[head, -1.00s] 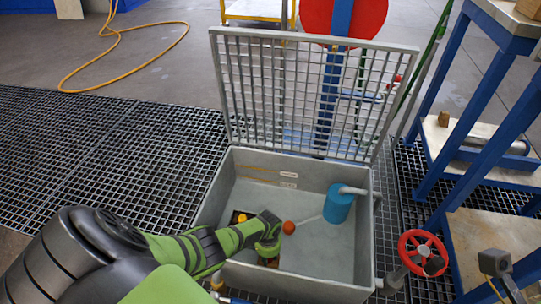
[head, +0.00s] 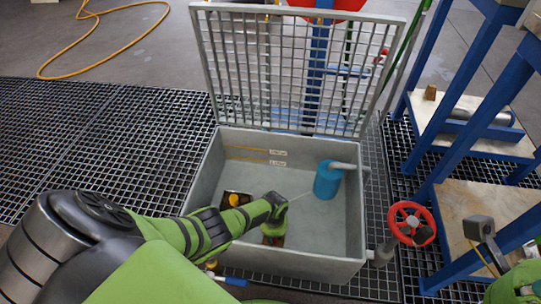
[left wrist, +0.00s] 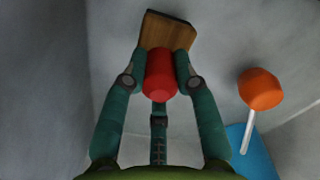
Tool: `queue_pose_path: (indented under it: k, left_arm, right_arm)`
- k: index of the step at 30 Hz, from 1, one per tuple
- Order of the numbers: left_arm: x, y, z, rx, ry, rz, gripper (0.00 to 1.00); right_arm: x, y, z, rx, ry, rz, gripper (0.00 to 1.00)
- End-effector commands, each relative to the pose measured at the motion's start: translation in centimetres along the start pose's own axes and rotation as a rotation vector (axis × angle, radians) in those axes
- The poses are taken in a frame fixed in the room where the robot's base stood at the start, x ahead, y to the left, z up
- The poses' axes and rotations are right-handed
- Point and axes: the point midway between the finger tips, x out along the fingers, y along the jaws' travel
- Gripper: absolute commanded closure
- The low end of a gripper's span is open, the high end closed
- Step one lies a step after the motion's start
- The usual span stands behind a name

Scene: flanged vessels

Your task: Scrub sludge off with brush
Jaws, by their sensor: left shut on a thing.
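My left gripper (head: 272,228) reaches down inside the grey open tank (head: 318,262). In the left wrist view its teal fingers (left wrist: 160,80) are shut on the red handle of a brush (left wrist: 161,75). The brush's wooden block (left wrist: 167,30) lies beyond the fingertips, tilted, close to a grey tank surface. I cannot tell whether it touches. Its bristles are hidden. In the head view only a small brown part of the brush shows below the gripper. No sludge can be clearly made out.
An orange float (left wrist: 261,89) on a rod is right of the brush in the left wrist view. A blue cylinder (head: 327,180) with a pipe stands at the tank's right. The barred lid (head: 290,70) stands open behind. A red handwheel (head: 411,223) is outside, right.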

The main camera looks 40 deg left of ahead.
Motion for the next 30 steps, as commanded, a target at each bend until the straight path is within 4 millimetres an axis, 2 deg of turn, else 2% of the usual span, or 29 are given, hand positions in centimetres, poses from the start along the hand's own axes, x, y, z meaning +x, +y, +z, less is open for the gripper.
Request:
queue_pose_path:
  k: [24,30]
  left_arm:
    - [0.1,3.0,-3.0,0.002,0.003,0.002,0.97]
    - [0.0,3.1,-3.2,0.000,0.002,-0.001,0.97]
  right_arm:
    - [-1.2,0.0,0.1,0.000,0.000,0.000,1.00]
    - [-1.2,0.0,0.1,0.000,0.000,0.000,1.00]
